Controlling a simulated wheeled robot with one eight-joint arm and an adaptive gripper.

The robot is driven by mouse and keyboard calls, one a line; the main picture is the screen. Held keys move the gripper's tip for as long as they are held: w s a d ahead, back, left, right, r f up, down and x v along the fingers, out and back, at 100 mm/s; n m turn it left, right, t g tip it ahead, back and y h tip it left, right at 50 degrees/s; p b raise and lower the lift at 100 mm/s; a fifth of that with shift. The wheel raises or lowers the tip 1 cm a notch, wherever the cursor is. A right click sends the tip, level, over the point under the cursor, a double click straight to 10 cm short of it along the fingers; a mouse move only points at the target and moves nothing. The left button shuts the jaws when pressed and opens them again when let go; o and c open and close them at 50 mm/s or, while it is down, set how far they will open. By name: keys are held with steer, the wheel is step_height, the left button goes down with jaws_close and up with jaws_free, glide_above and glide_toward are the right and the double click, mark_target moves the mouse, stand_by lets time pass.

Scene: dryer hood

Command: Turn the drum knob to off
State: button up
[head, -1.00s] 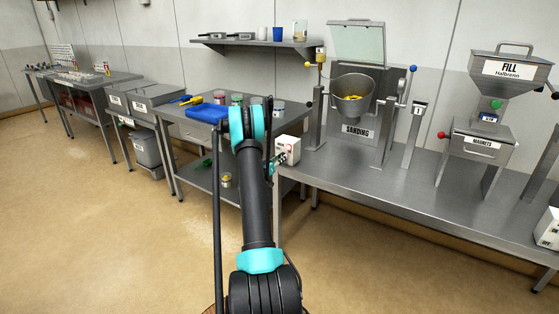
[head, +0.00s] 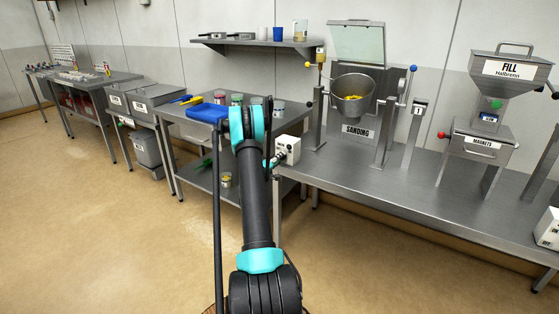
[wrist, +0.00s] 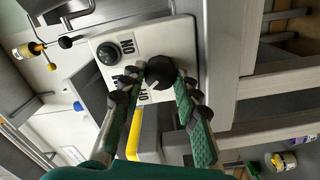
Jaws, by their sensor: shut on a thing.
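The drum knob (wrist: 159,71) is a round black knob on the front of a white control box (wrist: 117,38). In the wrist view my gripper (wrist: 160,84) has one green-padded finger on each side of it and is shut on it. The box's ON label (wrist: 128,47) shows above the knob; the other label is partly covered by the left finger. A dark green round button or lamp (wrist: 109,53) sits left of the knob. In the head view the box (head: 291,146) stands at the bench's left end, with my gripper (head: 279,160) at its front; the knob is hidden there.
A side table with a blue object (head: 206,113) and several jars stands left. The floor in front is clear.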

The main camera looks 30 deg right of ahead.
steer(key=shift+n, duration=0.7)
steer(key=shift+a, duration=0.1)
steer(key=o, duration=1.2)
steer(key=shift+c, duration=0.2)
steer(key=v, duration=0.7)
steer(key=shift+a, duration=0.15)
steer(key=shift+s+a, duration=0.1)
